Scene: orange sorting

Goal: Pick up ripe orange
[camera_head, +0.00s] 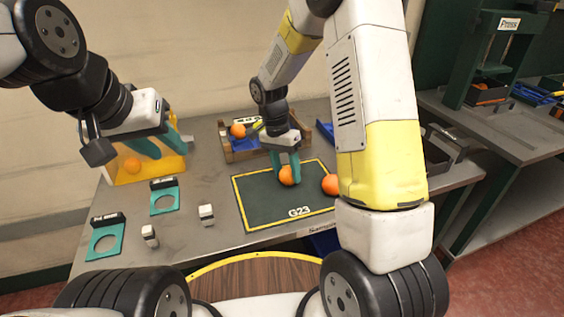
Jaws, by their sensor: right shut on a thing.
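An orange (287,177) is on the dark green mat (262,212) marked G23, between the teal fingers of my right gripper (287,168), which is shut on it. I cannot tell whether it is lifted off the mat. A second, redder orange (330,185) lies at the mat's right edge, partly hidden by my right arm. My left gripper (163,145) hangs at the left, in front of a yellow see-through bin (122,180). An orange (132,166) shows in that bin. I cannot tell the state of the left fingers.
A wooden crate (229,155) behind the mat holds an orange (238,131) and blue parts. Teal ring plates (164,200) (105,241) and small white blocks (206,214) (149,235) lie at the left. A green press (487,62) stands on the right bench.

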